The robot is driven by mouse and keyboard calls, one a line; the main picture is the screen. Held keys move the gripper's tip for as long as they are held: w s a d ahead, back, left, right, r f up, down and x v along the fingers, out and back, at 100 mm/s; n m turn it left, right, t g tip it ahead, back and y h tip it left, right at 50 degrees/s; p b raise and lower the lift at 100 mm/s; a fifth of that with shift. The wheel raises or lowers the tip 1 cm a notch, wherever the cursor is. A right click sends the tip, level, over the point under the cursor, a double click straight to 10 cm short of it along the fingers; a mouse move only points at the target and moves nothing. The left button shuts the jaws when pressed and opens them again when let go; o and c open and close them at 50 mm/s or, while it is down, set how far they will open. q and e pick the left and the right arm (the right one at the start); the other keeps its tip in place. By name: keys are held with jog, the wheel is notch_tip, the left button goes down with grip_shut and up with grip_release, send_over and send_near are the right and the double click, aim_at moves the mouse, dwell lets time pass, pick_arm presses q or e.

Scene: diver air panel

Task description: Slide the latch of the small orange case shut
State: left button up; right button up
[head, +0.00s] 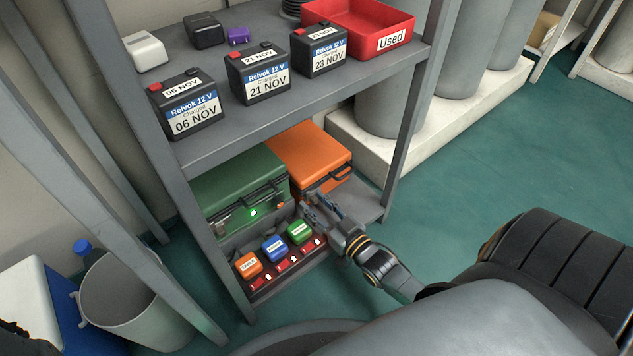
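The small orange case (308,152) lies on the lower shelf, to the right of a larger green case. Its lid looks down, and a dark handle shows at its front right. I cannot make out its latch or the latch's position; my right gripper is close to the front left of the case and may hide it. My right gripper (314,207) is in front of the orange case, with its fingers apart and nothing seen between them. Whether it touches the case is unclear. A dark shape at the bottom left corner may be part of my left gripper (14,338).
The green case (238,186) has a lit green light at its front. A charger (290,268) with orange, blue and green batteries sits before it. Shelf posts (410,120) flank the opening. Labelled batteries and a red tray (358,28) are above; a bin (130,300) stands left.

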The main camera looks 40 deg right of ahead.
jog(key=s+d, duration=0.1)
jog(key=s, duration=1.1)
